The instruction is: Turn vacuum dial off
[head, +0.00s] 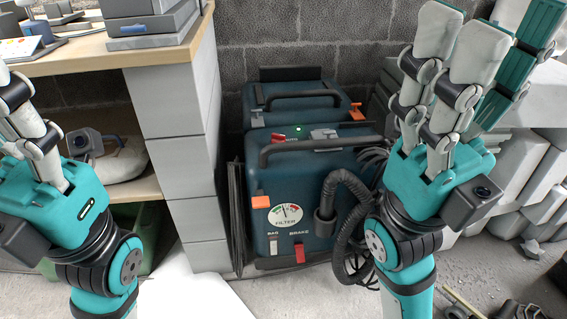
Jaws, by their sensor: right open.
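The blue vacuum (310,190) stands on the floor at the centre, with a black handle across its top. On its top panel are a lit green light (298,129), a red control (288,132) beside small lettering, and a grey part (325,134). Which of these is the dial is too small to tell. A round filter gauge (288,213) is on its front. My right gripper (490,35) is open, raised to the right of the vacuum and apart from it. My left gripper (22,112) is at the left edge, partly cut off, far from the vacuum.
A second blue case (297,98) stands behind the vacuum. A black ribbed hose (350,225) hangs at its right front. A wood-topped bench (85,58) with a grey block pillar (182,150) is close on the left. Grey blocks (525,165) are piled at right. Bare floor lies in front.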

